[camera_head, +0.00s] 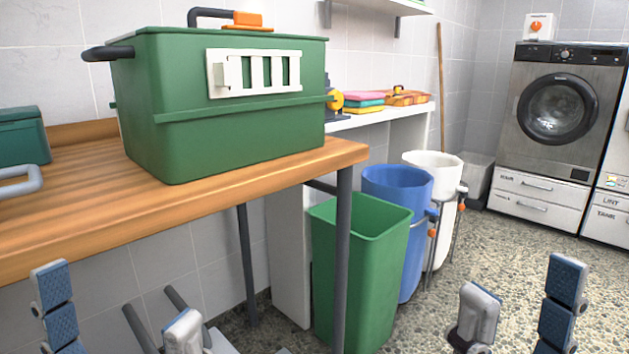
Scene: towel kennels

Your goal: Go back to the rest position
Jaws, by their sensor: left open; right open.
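My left gripper (117,293) is at the bottom left of the head view, in front of and below the wooden table's front edge. Its fingers stand wide apart with nothing between them. My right gripper (523,280) is at the bottom right, over the speckled floor. It is also open and empty, with its fingers pointing up in the picture. Both grippers are cut off by the lower edge of the view. Neither appears to touch anything.
A green kennel box (220,140) with a white barred window stands on the wooden table (90,190). Green (360,270), blue (398,190) and white (433,163) bins stand right of it. A washing machine (556,120) is at the back right. Floor at right is clear.

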